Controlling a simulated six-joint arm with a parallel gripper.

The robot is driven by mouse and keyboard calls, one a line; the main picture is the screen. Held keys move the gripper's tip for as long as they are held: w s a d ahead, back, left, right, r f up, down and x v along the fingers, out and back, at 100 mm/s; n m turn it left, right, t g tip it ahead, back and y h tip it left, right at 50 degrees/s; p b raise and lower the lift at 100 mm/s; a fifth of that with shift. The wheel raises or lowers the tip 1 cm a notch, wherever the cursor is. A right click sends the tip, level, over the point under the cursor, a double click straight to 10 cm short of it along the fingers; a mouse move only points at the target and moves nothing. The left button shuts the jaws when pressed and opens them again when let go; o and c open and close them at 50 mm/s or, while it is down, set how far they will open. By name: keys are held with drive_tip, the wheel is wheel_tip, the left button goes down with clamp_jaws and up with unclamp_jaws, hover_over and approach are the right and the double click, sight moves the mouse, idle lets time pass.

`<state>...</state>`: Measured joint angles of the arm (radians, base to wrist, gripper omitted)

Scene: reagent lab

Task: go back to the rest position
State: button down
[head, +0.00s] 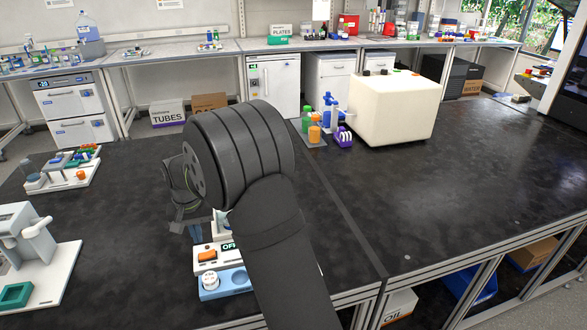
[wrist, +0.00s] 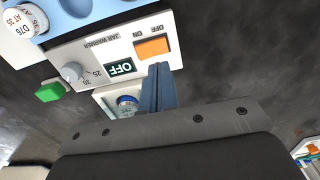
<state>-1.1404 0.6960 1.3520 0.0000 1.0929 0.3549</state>
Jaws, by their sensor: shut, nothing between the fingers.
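My gripper (wrist: 160,72) is shut and empty in the wrist view, its fingertips close to the jar warmer's front panel (wrist: 95,52), near the orange switch (wrist: 152,47). I cannot tell whether they touch it. In the head view my gripper (head: 186,222) is mostly hidden by my own wrist, above the bench's near left part. The jar warmer (head: 232,262) shows below it, with its orange switch (head: 207,256). Its display (wrist: 121,67) reads OFF. My rest position is not marked in either view.
A light blue holder (head: 238,284) with a white-lidded jar (head: 211,280) stands by the warmer. A green block (wrist: 50,91) is beside the panel. A white instrument (head: 28,240) stands left. A cream box (head: 392,108) stands behind right. The right bench top (head: 460,185) is clear.

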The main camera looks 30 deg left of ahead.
wheel_tip(320, 180, down, 6)
drive_tip(key=shift+r, duration=0.1)
idle(0.4)
drive_tip(key=shift+r, duration=4.25)
wheel_tip(320, 180, up, 9)
drive_tip(key=g+y, duration=0.1)
hover_over(203, 255)
drive_tip(key=w+d, duration=0.3)
drive_tip(key=f, duration=0.3)
drive_tip(key=shift+s+a+f, duration=0.2)
drive_tip(key=shift+f, duration=0.2)
